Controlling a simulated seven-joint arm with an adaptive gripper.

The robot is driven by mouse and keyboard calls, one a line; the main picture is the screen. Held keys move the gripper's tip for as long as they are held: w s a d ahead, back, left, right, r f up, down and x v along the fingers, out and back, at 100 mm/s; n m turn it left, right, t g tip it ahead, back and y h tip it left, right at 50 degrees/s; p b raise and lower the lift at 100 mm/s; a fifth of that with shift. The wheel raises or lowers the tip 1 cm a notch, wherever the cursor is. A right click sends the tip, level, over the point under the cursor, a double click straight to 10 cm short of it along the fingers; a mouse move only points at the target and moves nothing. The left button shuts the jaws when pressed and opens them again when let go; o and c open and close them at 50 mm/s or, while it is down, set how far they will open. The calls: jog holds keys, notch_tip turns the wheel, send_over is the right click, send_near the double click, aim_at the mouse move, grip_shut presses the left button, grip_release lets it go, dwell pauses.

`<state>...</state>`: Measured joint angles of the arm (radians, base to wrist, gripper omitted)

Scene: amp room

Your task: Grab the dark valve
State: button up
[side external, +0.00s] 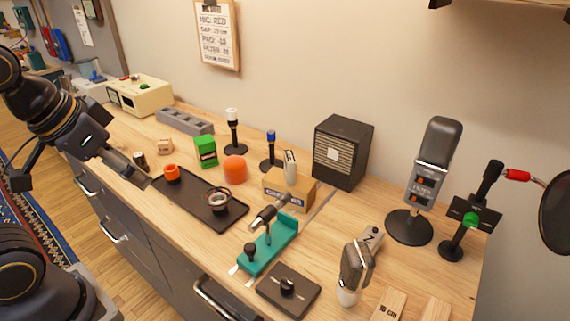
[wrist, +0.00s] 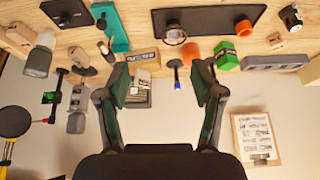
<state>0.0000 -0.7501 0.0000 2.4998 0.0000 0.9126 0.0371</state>
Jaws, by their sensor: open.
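A small dark cylinder (side external: 140,160) with a pale band stands on the wooden bench at the left, beside the tray. It looks like the dark valve, though it is too small to be sure. In the wrist view the dark cylinder (wrist: 290,17) shows at the top right, well away from the fingers. My gripper (side external: 138,174) is at the bench's left front edge in the side view, close to the cylinder in the picture; its height is hard to judge. In the wrist view my gripper (wrist: 161,84) is open, with nothing held between its fingers.
A black tray (side external: 211,218) holds an orange ring and a round metal-rimmed part. A green box (side external: 205,152), an orange rounded object (side external: 234,169), a cardboard box (side external: 277,191) and a teal fixture (side external: 281,240) crowd the bench. Tall microphones (side external: 432,165) stand right.

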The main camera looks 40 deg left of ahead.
jog(key=w+a+r+m, duration=0.2)
jog(key=w+a+r, duration=0.2)
jog(key=w+r, duration=0.5)
jog(key=w+a+n+g+y, duration=0.1)
jog(key=w+a+g, duration=0.2)
jog(key=w+a, duration=0.7)
jog(key=n+g+h, duration=0.1)
jog(key=n+g, duration=0.1)
jog(key=n, duration=0.2)
send_over(138, 154)
notch_tip(138, 154, down, 15)
jog(key=f, duration=0.9)
jog(key=shift+w+d+f, duration=0.25)
jog(key=shift+d+f, duration=0.05)
jog(key=shift+f, duration=0.1)
jog(key=f, duration=0.5)
jog(key=shift+s+a+f, duration=0.3)
